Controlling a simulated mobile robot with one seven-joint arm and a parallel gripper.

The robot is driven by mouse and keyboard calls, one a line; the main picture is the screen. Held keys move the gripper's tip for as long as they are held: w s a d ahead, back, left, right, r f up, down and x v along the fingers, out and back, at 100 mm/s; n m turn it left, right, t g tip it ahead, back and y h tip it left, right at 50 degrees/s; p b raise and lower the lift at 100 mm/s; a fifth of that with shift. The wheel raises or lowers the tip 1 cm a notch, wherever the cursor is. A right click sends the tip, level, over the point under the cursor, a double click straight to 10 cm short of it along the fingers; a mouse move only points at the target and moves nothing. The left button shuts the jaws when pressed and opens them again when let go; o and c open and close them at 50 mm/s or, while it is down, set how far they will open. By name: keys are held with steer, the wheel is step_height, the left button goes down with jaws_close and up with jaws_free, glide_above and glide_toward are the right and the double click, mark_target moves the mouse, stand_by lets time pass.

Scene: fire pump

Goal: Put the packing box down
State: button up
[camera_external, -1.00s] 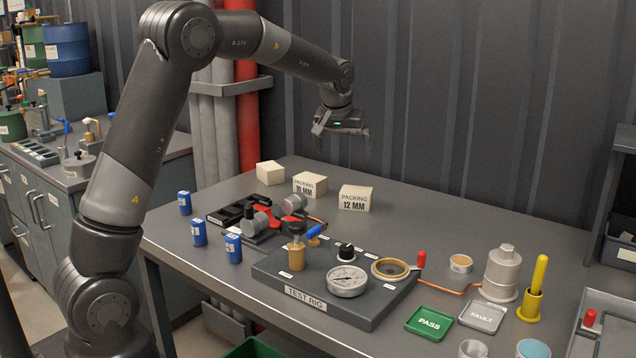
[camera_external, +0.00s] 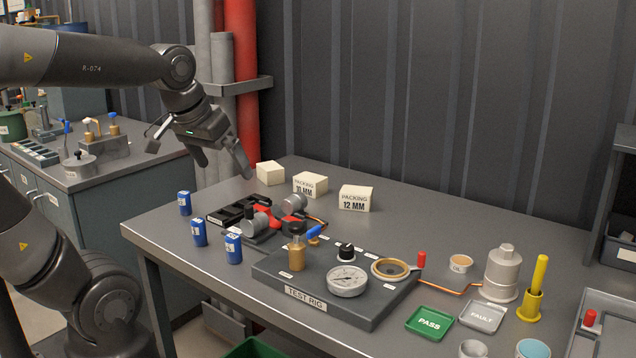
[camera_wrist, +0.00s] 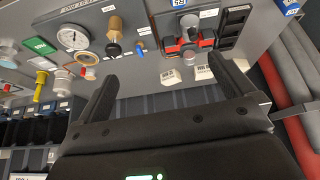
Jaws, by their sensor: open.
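Three cream packing boxes stand in a row at the back of the grey bench. The right one (camera_external: 356,197) reads "PACKING 12 MM", the middle one (camera_external: 310,185) reads "PACKING 10 MM", and no label is readable on the left one (camera_external: 270,173). My gripper (camera_external: 222,163) is open and empty in the air, left of the left box, with its fingers pointing down. In the wrist view two of the boxes show between my fingers, one (camera_wrist: 171,77) beside another (camera_wrist: 203,73); a finger partly hides the area to their right.
The test rig (camera_external: 335,285) is in the middle front. A red pipe (camera_external: 243,80) and grey pipes stand behind my gripper. The back right of the bench is clear.

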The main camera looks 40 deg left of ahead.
steer(key=shift+m, duration=0.3)
steer(key=shift+s+d+f, duration=0.1)
steer(key=shift+s+f, duration=0.25)
steer(key=shift+s, duration=0.35)
steer(key=shift+s+a+f, duration=0.1)
steer(key=shift+s+f, duration=0.25)
steer(key=shift+s, duration=0.4)
steer(key=shift+s+d+f, duration=0.1)
steer(key=shift+s+f, duration=0.25)
steer(key=shift+s, duration=0.35)
